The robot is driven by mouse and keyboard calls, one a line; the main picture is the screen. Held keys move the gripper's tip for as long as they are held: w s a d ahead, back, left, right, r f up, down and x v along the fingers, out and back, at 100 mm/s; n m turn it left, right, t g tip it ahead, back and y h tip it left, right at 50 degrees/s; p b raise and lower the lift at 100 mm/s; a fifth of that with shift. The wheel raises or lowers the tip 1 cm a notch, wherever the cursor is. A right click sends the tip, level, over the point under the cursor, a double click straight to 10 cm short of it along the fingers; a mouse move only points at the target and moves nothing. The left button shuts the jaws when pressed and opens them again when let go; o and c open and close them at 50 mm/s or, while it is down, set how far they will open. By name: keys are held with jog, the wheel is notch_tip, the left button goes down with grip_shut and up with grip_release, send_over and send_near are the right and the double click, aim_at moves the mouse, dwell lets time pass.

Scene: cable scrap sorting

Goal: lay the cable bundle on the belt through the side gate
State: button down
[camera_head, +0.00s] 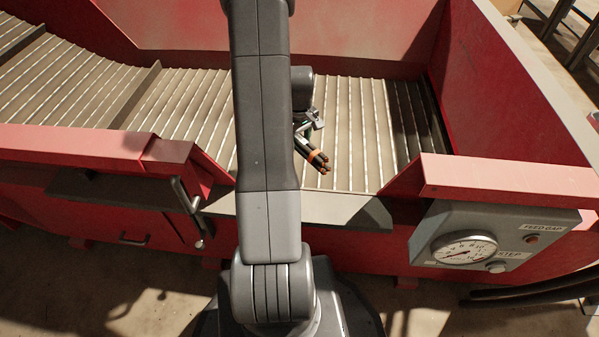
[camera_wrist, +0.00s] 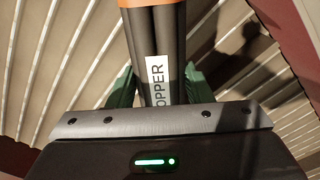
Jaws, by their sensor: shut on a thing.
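The cable bundle (camera_head: 318,159), dark with an orange band and coppery ends, is over the belt beyond the side gate. My gripper (camera_head: 308,124) is shut on it; the arm hides part of the gripper. In the wrist view the bundle (camera_wrist: 172,40) lies between green fingers (camera_wrist: 158,88), with a white label partly reading "OPPER". The belt (camera_head: 190,100) is ribbed metal and also fills the wrist view (camera_wrist: 60,50). The side gate (camera_head: 335,208) is a gap in the near red wall with a grey sill. I cannot tell whether the bundle touches the belt.
Red walls (camera_head: 300,30) enclose the belt. The near wall's raised sections (camera_head: 500,178) flank the gap. A metal lever (camera_head: 187,196) stands left of it, and a panel with a round gauge (camera_head: 465,248) stands right. The belt beside the bundle is clear.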

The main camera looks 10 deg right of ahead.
jog(key=shift+f+b, duration=1.9)
jog(key=shift+f, duration=3.1)
jog(key=shift+f, duration=0.15)
jog(key=c, duration=0.7)
grip_release()
notch_tip(320, 180, up, 12)
jog(key=p, duration=0.4)
